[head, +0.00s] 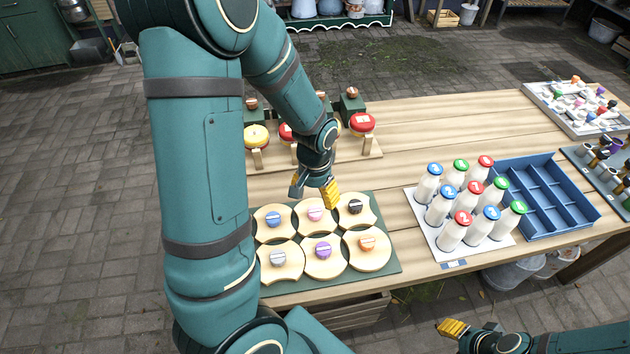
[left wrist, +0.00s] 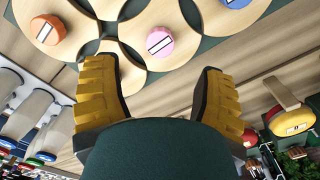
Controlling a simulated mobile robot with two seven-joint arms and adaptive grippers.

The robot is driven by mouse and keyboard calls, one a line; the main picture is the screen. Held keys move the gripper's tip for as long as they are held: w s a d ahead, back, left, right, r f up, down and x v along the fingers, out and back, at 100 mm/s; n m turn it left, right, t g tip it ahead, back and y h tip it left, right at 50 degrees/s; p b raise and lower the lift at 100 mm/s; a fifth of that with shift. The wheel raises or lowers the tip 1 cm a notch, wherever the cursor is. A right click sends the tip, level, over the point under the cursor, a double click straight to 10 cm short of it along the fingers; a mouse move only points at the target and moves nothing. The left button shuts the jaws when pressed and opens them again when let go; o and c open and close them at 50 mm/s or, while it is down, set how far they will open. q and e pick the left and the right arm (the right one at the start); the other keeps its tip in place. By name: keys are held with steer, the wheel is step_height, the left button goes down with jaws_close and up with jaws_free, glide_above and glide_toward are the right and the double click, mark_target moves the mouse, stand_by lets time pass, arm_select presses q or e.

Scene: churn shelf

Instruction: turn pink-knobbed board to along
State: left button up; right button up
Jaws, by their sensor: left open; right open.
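The pink-knobbed board (head: 297,222) is a pale wooden board in the middle of the far row on a green mat (head: 389,240). Its pink knob (head: 315,213) has a white bar, which runs roughly left to right in the head view. The knob (left wrist: 159,41) also shows in the left wrist view, beyond the fingertips. My left gripper (head: 314,190) points down, open and empty, above the far side of this board. Its yellow-padded fingers (left wrist: 158,72) stand wide apart. My right gripper (head: 455,328) is open and empty, low in front of the table.
Blue, black, grey, purple and orange-knobbed boards crowd closely around. A stand with red and yellow round-topped pieces (head: 362,123) is behind my left gripper. Capped bottles (head: 453,231) and a blue divided crate (head: 545,195) stand to the right. My left arm hides the table's left end.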

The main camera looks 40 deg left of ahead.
mark_target(315, 212)
arm_select(q)
steer(key=shift+r, duration=2.2)
